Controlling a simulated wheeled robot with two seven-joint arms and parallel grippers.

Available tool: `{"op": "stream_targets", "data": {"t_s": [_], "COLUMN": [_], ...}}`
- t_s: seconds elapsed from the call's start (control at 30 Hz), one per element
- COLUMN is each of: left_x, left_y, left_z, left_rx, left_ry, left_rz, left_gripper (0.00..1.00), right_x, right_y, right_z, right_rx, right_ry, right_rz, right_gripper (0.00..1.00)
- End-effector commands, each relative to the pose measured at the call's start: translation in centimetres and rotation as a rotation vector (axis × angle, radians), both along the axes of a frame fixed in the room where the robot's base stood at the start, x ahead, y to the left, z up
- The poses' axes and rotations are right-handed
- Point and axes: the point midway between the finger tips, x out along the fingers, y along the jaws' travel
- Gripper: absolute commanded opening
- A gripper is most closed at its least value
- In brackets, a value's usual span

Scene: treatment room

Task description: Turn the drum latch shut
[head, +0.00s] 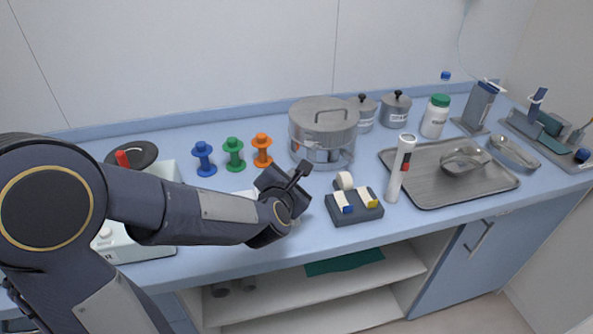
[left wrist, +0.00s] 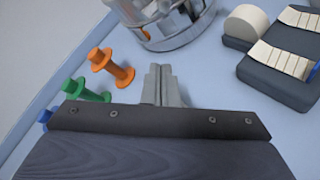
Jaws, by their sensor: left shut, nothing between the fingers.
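The steel drum (head: 323,130) stands upright at the back of the blue counter, with a flat lid and a loop handle on top. Its lower part, with a band of openings near the base, shows at the top of the left wrist view (left wrist: 165,22). I cannot make out the latch's position. My left gripper (head: 303,168) is just in front of the drum and partly overlaps its lower front in the head view. Its fingers (left wrist: 158,78) are shut and empty, pointing towards the drum, apparently apart from it. My right gripper is not in view.
Blue, green and orange (head: 262,150) spools stand left of the drum. A dark block (head: 354,210) with pale strips lies right of my gripper, beside a white upright cylinder (head: 400,168). A metal tray (head: 430,195) lies farther right. Lidded canisters (head: 396,108) stand behind.

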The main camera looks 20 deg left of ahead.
Motion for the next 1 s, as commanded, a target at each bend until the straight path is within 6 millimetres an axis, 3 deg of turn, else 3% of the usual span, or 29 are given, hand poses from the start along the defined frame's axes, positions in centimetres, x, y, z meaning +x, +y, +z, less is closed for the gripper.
{"op": "stream_targets", "data": {"t_s": [0.4,0.43,0.6,1.0], "left_x": [8.0,7.8,7.7,7.7], "left_y": [0.9,0.3,-0.9,-1.3], "left_z": [-2.6,-1.3,0.2,0.5], "left_rx": [0.005,0.003,0.002,0.001], "left_ry": [0.001,-0.001,0.001,0.002], "left_rz": [-0.001,-0.006,-0.004,-0.001], "left_gripper": [0.00,0.00,0.00,0.00], "right_x": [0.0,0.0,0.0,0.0], "right_y": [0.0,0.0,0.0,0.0], "right_z": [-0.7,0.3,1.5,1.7], "right_rx": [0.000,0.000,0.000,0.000], "right_ry": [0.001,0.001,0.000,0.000], "right_rz": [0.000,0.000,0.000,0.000], "right_gripper": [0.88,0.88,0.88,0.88]}}
